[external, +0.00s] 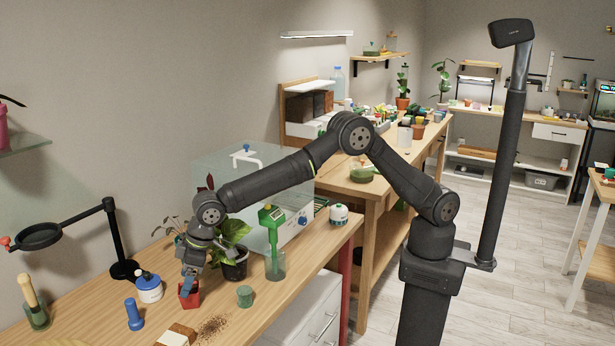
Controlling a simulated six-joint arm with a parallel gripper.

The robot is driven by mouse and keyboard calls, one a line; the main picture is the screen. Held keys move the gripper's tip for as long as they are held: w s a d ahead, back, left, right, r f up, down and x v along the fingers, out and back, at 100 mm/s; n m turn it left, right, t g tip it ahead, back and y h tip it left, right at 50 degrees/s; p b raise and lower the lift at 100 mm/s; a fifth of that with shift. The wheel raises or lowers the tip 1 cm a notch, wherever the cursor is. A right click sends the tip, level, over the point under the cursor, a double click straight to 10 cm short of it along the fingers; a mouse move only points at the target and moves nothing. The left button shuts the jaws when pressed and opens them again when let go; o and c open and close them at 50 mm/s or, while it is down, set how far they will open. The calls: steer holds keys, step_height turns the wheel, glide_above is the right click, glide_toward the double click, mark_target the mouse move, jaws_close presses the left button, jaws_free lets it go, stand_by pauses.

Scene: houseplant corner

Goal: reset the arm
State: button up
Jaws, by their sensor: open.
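My arm reaches left from its base over the near wooden bench. My gripper (189,284) points down at a small red pot (189,297) on the bench. The jaws are open at the pot's top; whether they touch it I cannot tell. The pot's inside is hidden by the jaws.
Beside the gripper stand a potted leafy plant (234,262), a white and blue bottle (149,287), a blue cylinder (134,314) and a green cup (244,296). A green-handled tool (272,226) stands in a glass. A black magnifier stand (115,240) is left. Spilled soil (213,328) lies in front.

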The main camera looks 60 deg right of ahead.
step_height(320, 180, up, 6)
steer(key=shift+f, duration=0.15)
steer(key=w+d+r, duration=0.6)
steer(key=w+r, duration=0.2)
steer(key=w, duration=0.3)
steer(key=shift+m+t, duration=0.3)
steer(key=shift+m, duration=0.6)
steer(key=w+d+r, duration=0.4)
steer(key=d, duration=0.4)
steer(key=w+d+r, duration=0.3)
steer(key=w+d, duration=0.2)
steer(key=d, duration=0.2)
steer(key=w+d+r, duration=0.4)
steer(key=d, duration=0.4)
steer(key=shift+w+d+r, duration=0.15)
steer(key=shift+d+r, duration=0.15)
steer(key=shift+d, duration=0.05)
steer(key=d+m+h, duration=0.2)
steer(key=d+m, duration=0.3)
steer(key=d, duration=2.7)
steer(key=shift+s+f+t, duration=0.35)
steer(key=shift+f+t, duration=0.05)
